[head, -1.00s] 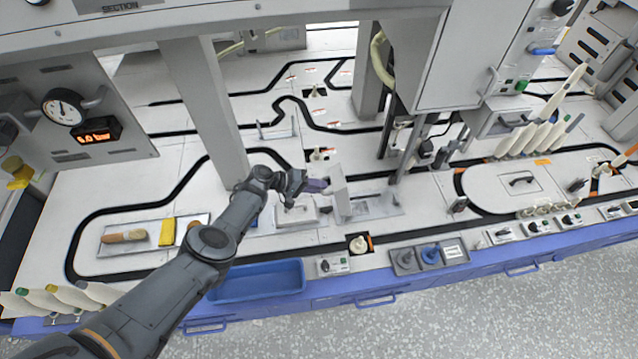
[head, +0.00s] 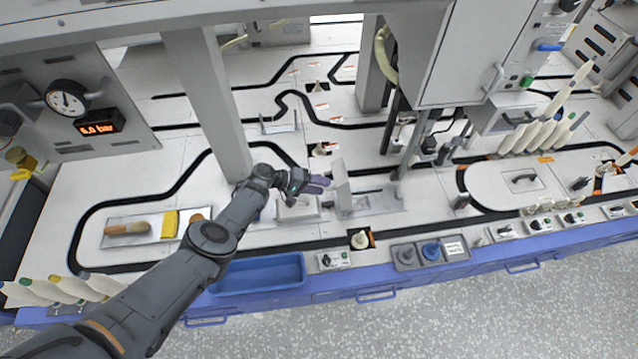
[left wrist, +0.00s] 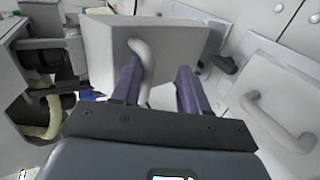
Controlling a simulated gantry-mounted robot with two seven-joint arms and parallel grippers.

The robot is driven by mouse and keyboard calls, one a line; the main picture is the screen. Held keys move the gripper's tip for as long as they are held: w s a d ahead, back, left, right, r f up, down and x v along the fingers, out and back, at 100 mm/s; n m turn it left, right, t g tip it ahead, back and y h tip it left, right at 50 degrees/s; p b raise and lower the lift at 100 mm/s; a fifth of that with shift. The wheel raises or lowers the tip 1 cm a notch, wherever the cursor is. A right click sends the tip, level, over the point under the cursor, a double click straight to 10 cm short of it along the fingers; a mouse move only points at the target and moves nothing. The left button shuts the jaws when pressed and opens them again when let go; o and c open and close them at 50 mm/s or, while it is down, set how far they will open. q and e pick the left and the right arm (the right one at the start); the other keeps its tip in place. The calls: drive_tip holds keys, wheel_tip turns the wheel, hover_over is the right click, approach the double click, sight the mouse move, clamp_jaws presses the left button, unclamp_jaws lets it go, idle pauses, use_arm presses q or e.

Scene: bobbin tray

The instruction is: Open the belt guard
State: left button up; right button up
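The belt guard looks to be the pale upright panel (head: 342,186) near the middle of the bench in the head view. In the left wrist view its grey face (left wrist: 185,42) fills the top centre, with a curved light handle (left wrist: 141,62) on it. My left gripper (head: 322,182) is beside the panel's left face in the head view. In the left wrist view its two purple fingers (left wrist: 160,82) are spread apart. The handle is between them, close to the left finger, with a clear gap to the right finger. My right gripper is in neither view.
A grey post (head: 207,105) stands behind my left arm. A control box (head: 460,55) hangs at the back right. A blue tray (head: 256,287) lies at the front edge. A second handled panel (left wrist: 285,85) shows in the wrist view.

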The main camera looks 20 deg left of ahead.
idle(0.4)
use_arm(q)
drive_tip(key=p+v, duration=0.7)
drive_tip(key=v, duration=0.4)
